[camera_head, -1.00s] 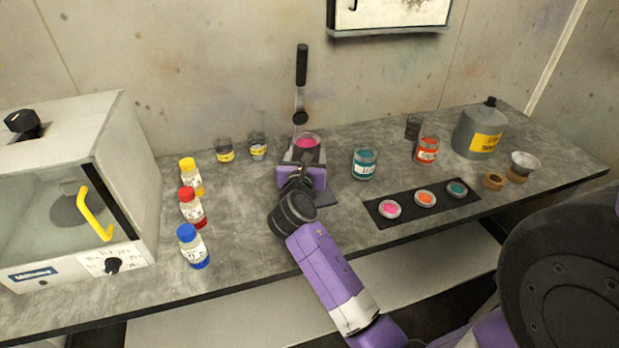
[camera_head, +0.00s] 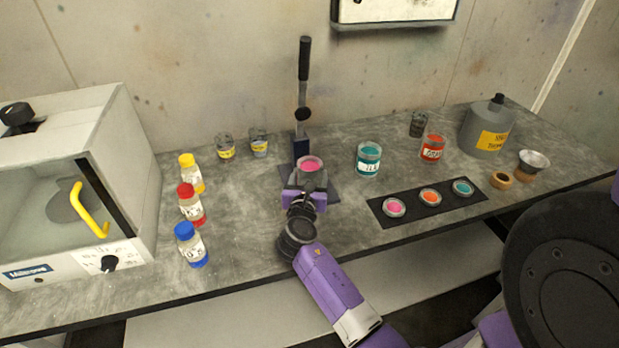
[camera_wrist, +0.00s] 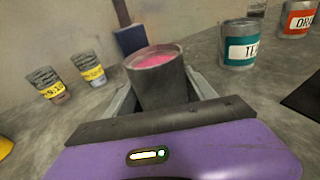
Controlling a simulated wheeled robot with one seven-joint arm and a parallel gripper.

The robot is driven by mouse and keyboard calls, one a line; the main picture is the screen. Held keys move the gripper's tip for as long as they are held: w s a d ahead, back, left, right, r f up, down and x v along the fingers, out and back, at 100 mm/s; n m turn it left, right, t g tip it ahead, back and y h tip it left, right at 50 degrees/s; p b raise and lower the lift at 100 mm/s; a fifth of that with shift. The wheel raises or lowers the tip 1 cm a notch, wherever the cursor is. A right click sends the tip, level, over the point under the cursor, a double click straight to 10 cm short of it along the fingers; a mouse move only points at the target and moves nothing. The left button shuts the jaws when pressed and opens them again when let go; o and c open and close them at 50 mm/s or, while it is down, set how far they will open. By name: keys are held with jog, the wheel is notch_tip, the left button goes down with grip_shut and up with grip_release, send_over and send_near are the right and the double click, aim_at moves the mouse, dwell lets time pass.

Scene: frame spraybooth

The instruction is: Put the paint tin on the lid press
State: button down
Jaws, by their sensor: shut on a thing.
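An open paint tin (camera_head: 309,170) with pink paint stands upright between the jaws of my gripper (camera_head: 307,184), which is shut on it. In the wrist view the tin (camera_wrist: 158,84) is grey and clasped between the two fingers. The lid press (camera_head: 302,120) stands at the back of the bench, with a dark upright column, a black lever handle pointing up and a dark base plate (camera_head: 328,190). The tin is in front of the column, over or on the base plate; I cannot tell whether it touches the plate.
A teal tin (camera_head: 368,162) and an orange tin (camera_head: 432,149) stand to the right, behind a black mat (camera_head: 412,210) with three lids. Several coloured-cap bottles (camera_head: 191,205) and two cups (camera_head: 259,148) stand to the left. A grey can (camera_head: 487,125) stands at the far right.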

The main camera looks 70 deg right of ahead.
jog(key=shift+c, duration=1.5)
grip_release()
jog(key=b+v, duration=0.1)
jog(key=v, duration=1.1)
